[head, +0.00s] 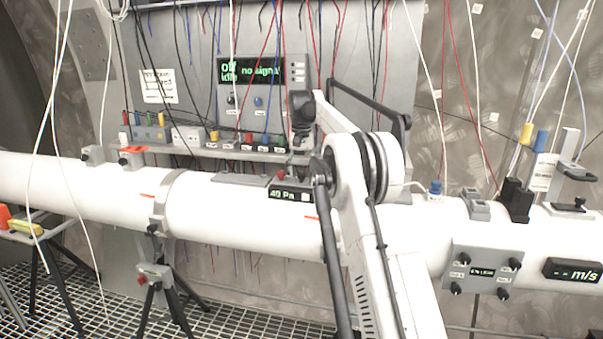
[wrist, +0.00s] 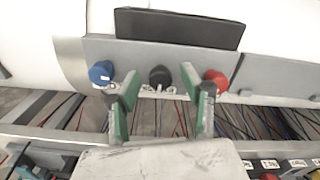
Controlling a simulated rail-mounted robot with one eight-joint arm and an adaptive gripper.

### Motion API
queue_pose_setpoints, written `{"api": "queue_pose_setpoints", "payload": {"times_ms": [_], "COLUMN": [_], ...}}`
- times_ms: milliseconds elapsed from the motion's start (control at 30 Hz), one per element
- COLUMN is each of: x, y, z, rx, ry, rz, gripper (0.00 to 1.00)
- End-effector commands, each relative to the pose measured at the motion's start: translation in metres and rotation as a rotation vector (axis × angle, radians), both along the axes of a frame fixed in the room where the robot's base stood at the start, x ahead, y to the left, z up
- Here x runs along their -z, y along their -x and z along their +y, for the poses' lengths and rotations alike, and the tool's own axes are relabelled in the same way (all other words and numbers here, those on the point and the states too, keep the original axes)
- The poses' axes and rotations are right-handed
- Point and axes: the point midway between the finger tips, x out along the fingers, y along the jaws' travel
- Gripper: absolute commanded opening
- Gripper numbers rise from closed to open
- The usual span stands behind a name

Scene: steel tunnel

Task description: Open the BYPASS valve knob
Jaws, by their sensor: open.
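In the wrist view a grey panel strip (wrist: 107,49) on the white pipe carries a blue knob (wrist: 101,73), a black knob (wrist: 160,76) and a red knob (wrist: 216,80). Small lettering by the knobs is too blurred to read, so I cannot tell which is BYPASS. My gripper (wrist: 160,83) is open, its green-and-grey fingers on either side of the black knob. Whether they touch it cannot be told. The right finger is close to the red knob, the left one close to the blue. In the head view, a red knob (head: 281,175) shows beside the "40 Pa" display (head: 291,195).
A shelf with coloured connectors (head: 247,139) runs behind the pipe, below a display reading "off idle no signal" (head: 250,71). Many loose wires hang around. A small knob box (head: 485,272) and an "m/s" display (head: 573,270) are on the pipe's right part.

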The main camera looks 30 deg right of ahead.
Motion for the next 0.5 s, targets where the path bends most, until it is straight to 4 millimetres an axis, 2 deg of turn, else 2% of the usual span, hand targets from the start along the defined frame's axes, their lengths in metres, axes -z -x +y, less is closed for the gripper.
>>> {"api": "queue_pose_setpoints", "payload": {"times_ms": [100,400,500], "x": [-0.0001,-0.0001,-0.0002], "y": [0.0,-0.0001,-0.0001], "z": [0.0,0.0,0.0], "rx": [0.0,0.0,-0.001], "ry": [0.0,0.0,0.0], "rz": [0.0,0.0,0.0], "gripper": [0.39,0.0,0.0]}}
